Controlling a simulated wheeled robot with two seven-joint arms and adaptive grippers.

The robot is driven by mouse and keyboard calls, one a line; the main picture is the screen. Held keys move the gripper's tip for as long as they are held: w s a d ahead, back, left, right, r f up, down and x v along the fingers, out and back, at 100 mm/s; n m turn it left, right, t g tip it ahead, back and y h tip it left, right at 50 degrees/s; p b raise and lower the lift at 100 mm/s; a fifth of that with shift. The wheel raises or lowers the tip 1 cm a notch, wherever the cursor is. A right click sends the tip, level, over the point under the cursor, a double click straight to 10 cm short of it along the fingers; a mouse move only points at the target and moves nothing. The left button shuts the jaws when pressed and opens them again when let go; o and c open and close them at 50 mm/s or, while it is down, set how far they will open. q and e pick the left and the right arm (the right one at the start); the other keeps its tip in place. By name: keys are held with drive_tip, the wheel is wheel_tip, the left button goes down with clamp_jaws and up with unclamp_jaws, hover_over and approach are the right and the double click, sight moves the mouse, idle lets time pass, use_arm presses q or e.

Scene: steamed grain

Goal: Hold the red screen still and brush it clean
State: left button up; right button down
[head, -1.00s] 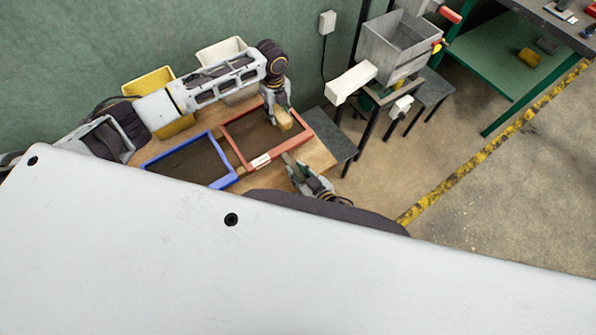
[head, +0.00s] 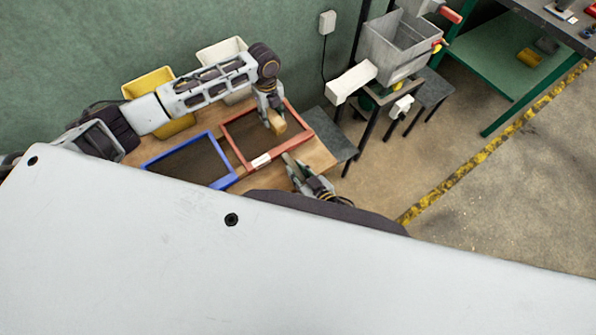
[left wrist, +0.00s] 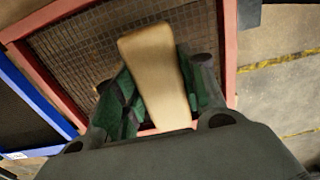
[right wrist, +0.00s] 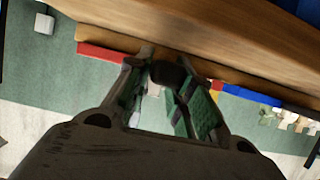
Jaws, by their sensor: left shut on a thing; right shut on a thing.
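The red screen (head: 236,150) is a red-framed mesh tray lying on the wooden table. Its mesh also shows in the left wrist view (left wrist: 90,55). My left gripper (head: 272,108) is shut on a pale wooden brush (head: 276,122) and holds it over the right part of the mesh. The brush block (left wrist: 155,75) sits between the green-padded fingers; its underside is hidden, so I cannot tell whether it touches the mesh. My right gripper (head: 291,163) is at the screen's near edge, shut on a dark part (right wrist: 170,73) there.
A blue-framed screen (head: 231,180) lies left of the red one. A yellow bin (head: 150,84) and a white bin (head: 222,50) stand behind, under my left arm. A grey hopper machine (head: 390,45) stands to the right. My pale body hides the foreground.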

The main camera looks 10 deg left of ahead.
sight(257, 131)
use_arm(q)
drive_tip(key=shift+s+a, duration=0.75)
drive_tip(key=shift+s, duration=0.05)
drive_tip(key=shift+s+a+f, duration=0.2)
drive_tip(key=shift+s+a, duration=0.95)
drive_tip(key=shift+s, duration=0.25)
drive_tip(key=shift+s+a, duration=0.15)
drive_tip(key=shift+s+a+f, duration=0.1)
drive_tip(key=shift+s, duration=0.05)
drive_tip(key=shift+s+a, duration=0.9)
drive_tip(key=shift+s, duration=0.2)
drive_tip(key=shift+s+a+r, duration=0.1)
drive_tip(key=shift+a+r, duration=0.05)
drive_tip(key=shift+r, duration=0.05)
drive_tip(key=shift+s+a+r, duration=0.2)
drive_tip(key=shift+s+a, duration=0.85)
